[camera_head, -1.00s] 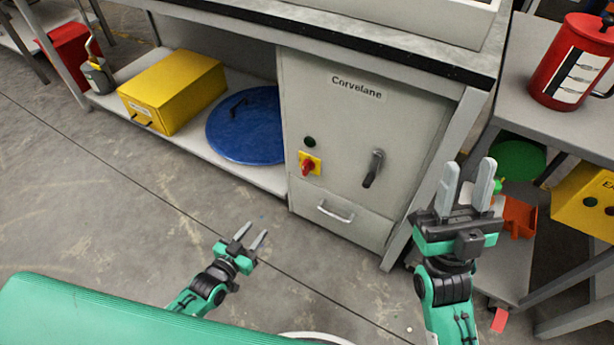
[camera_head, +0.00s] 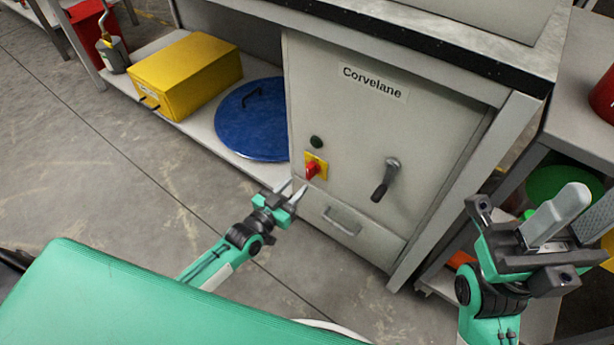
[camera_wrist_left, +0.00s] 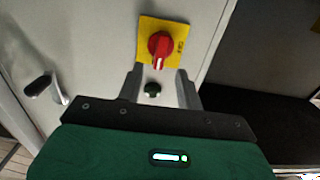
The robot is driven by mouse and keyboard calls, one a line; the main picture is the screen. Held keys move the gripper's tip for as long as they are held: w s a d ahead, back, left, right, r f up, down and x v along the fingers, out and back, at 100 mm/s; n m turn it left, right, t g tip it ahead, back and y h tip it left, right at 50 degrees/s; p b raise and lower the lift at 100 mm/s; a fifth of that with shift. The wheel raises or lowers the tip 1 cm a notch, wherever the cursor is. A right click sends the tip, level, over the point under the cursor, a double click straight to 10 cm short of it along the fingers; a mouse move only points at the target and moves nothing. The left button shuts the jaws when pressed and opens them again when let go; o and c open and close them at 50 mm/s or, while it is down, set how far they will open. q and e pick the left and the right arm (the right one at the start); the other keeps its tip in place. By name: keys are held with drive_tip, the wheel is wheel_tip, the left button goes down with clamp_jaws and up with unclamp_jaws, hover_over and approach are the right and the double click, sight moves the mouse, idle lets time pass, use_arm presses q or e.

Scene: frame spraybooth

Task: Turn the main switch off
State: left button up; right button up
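The main switch is a red rotary knob (camera_head: 312,171) on a yellow plate (camera_head: 323,168), on the front of the grey Corvelane cabinet (camera_head: 345,130). My left gripper (camera_head: 293,188) is just below and left of the knob, with its two fingers apart and nothing between them. In the left wrist view the red knob (camera_wrist_left: 159,46) lies just beyond the open fingertips (camera_wrist_left: 160,76). The knob's white mark runs lengthwise along its handle. I cannot see contact. My right gripper (camera_head: 580,215) is at the right, empty with its fingers apart.
A dark green round button (camera_head: 316,141) sits above the switch. A black lever handle (camera_head: 385,180) is to its right and a drawer pull (camera_head: 342,221) below. A yellow box (camera_head: 185,72) and a blue round lid (camera_head: 252,125) are on the lower shelf.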

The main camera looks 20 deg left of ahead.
sight(308, 173)
use_arm(q)
drive_tip(key=b+x, duration=0.1)
drive_tip(key=x, duration=0.5)
drive_tip(key=shift+w+b, duration=0.2)
drive_tip(key=shift+b, duration=0.1)
clamp_jaws()
